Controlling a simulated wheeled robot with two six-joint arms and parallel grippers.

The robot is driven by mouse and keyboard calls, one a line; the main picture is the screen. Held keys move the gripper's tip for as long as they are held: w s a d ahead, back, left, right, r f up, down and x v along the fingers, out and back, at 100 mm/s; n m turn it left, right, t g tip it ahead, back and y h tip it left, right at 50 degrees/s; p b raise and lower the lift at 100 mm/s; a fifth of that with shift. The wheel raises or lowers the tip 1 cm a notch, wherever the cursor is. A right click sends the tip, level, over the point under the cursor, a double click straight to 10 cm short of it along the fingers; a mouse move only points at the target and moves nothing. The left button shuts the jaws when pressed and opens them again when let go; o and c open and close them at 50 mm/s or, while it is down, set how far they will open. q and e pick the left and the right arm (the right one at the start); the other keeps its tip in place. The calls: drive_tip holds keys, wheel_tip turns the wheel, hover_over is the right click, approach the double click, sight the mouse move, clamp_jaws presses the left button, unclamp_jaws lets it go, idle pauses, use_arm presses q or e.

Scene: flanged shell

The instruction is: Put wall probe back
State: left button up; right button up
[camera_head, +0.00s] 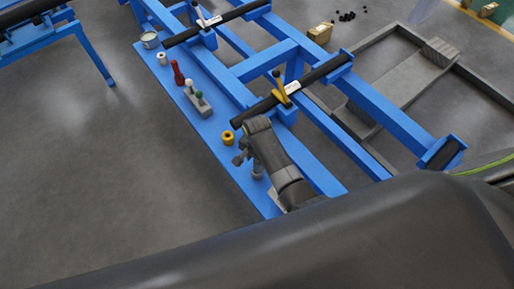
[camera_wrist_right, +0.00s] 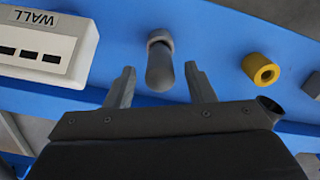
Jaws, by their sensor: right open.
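A dark grey, round-ended probe (camera_wrist_right: 159,68) stands out from a lighter collar on the blue shelf in the right wrist view. My right gripper (camera_head: 243,158) is open, with one finger on each side of the probe and a gap to each. I cannot tell how deep the probe lies between them. A pale box marked WALL (camera_wrist_right: 40,47), with several dark slots, lies to the left in that view; my right arm seems to hide it in the head view. My left gripper is not in view.
A yellow ring (camera_head: 228,137) sits close to my right gripper on the blue shelf (camera_head: 222,118). Farther along stand a grey block (camera_head: 197,99) with white and green-topped pieces, a red bottle (camera_head: 178,74) and a can (camera_head: 150,40). The blue roller frame (camera_head: 265,62) runs alongside.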

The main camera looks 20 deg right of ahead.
wheel_tip(320, 180, up, 9)
drive_tip(key=shift+f, duration=0.1)
idle(0.7)
